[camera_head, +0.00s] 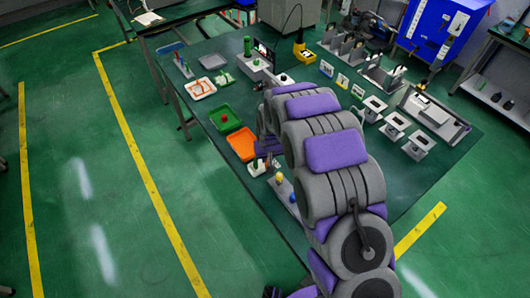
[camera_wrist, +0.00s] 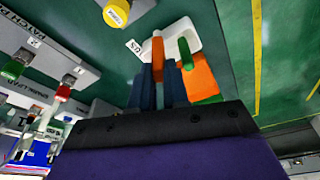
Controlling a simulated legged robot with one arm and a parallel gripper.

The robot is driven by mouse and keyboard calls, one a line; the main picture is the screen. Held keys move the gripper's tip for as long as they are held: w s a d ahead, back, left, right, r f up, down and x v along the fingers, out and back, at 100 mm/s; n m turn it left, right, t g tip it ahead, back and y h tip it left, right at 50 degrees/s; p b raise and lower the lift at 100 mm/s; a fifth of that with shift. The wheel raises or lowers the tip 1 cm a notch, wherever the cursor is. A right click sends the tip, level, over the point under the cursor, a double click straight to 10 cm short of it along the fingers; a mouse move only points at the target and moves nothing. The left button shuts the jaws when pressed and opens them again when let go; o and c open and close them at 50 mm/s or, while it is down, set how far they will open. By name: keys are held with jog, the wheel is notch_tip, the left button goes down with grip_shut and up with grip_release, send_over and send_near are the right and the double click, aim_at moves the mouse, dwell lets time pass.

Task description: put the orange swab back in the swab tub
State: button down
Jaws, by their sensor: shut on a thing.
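My gripper (camera_wrist: 158,82) points toward the bench, its two dark fingers closed on the orange swab (camera_wrist: 157,50). The swab sticks out past the fingertips, and its end overlaps the white swab tub (camera_wrist: 184,32) in the wrist view. I cannot tell whether it is inside the tub or only above it. A green swab (camera_wrist: 185,54) stands at the tub, just right of the fingers. In the head view the tub (camera_head: 257,168) shows partly below my gripper (camera_head: 264,152), and the arm hides much around it. The orange swab is not clear there.
An orange tray (camera_head: 242,144) and a green tray (camera_head: 224,121) lie close beside the gripper. A yellow-topped part (camera_wrist: 117,13) stands near the tub. Button panels (camera_wrist: 60,90) are at the left of the wrist view. Green floor is open left of the bench.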

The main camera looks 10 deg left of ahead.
jog(key=shift+w+a+f+b, duration=0.2)
jog(key=shift+w+a+f, duration=0.15)
jog(key=shift+w+f, duration=0.4)
jog(key=shift+w+a+f+b, duration=0.25)
jog(key=shift+w+f, duration=0.35)
jog(key=shift+w, duration=0.3)
jog(key=shift+w+a+f+b, duration=0.15)
jog(key=shift+w+a+f, duration=0.25)
jog(key=shift+w+f, duration=0.35)
jog(key=shift+w, duration=0.1)
jog(key=c, duration=1.1)
grip_release()
